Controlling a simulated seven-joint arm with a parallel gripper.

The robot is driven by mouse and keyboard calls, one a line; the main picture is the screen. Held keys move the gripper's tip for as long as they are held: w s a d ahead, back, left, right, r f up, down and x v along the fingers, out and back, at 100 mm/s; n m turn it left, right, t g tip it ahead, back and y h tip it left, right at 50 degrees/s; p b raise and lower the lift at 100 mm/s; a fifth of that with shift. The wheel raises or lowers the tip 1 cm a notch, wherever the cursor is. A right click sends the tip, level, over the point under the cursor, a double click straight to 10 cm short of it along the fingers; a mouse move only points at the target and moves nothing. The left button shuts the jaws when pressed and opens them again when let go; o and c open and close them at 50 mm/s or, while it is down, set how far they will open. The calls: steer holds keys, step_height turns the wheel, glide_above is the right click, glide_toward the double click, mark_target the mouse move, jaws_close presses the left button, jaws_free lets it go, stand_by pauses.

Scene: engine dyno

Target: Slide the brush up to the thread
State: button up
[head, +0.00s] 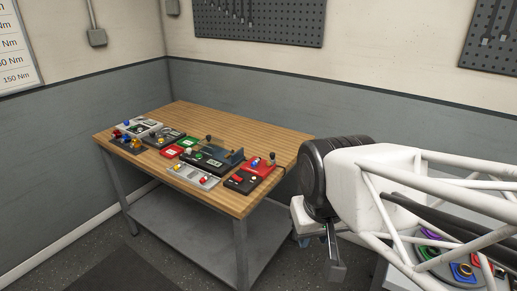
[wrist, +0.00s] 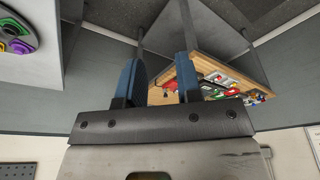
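I cannot pick out the brush or the thread in either view; the pieces on the wooden workbench (head: 265,142) are too small to tell apart. My gripper shows in the wrist view (wrist: 158,78) with its two blue fingers apart and nothing between them. In the head view my gripper (head: 318,250) hangs low, to the right of the bench's front right corner and clear of the bench top. The wrist view shows the bench upside down beyond the fingers, and the right finger covers part of it.
Several small panels and boxes with coloured knobs crowd the bench, including a dark unit (head: 212,160) and a red box (head: 262,166). The bench's back right is bare. A panel with coloured rings (head: 460,268) stands at the lower right.

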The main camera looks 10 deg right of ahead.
steer(key=shift+o, duration=1.1)
steer(key=shift+w+r, duration=0.2)
steer(key=shift+w, duration=0.2)
steer(key=shift+o, duration=0.6)
steer(key=w+r+m, duration=0.2)
steer(key=w, duration=0.5)
steer(key=w+d+r+m, duration=0.1)
steer(key=w+m, duration=0.1)
steer(key=w, duration=0.6)
steer(key=shift+w+d+r+m+g, duration=0.15)
steer(key=shift+r+m+g, duration=0.15)
steer(key=shift+r, duration=0.05)
steer(key=m+g, duration=0.2)
steer(key=m, duration=1.1)
glide_above(271, 159)
steer(key=f, duration=1.5)
steer(key=shift+d+f, duration=0.3)
steer(key=shift+f, duration=0.1)
steer(key=shift+w+f, duration=0.15)
steer(key=shift+w, duration=0.05)
steer(key=shift+f, duration=0.15)
steer(key=shift+f, duration=3.75)
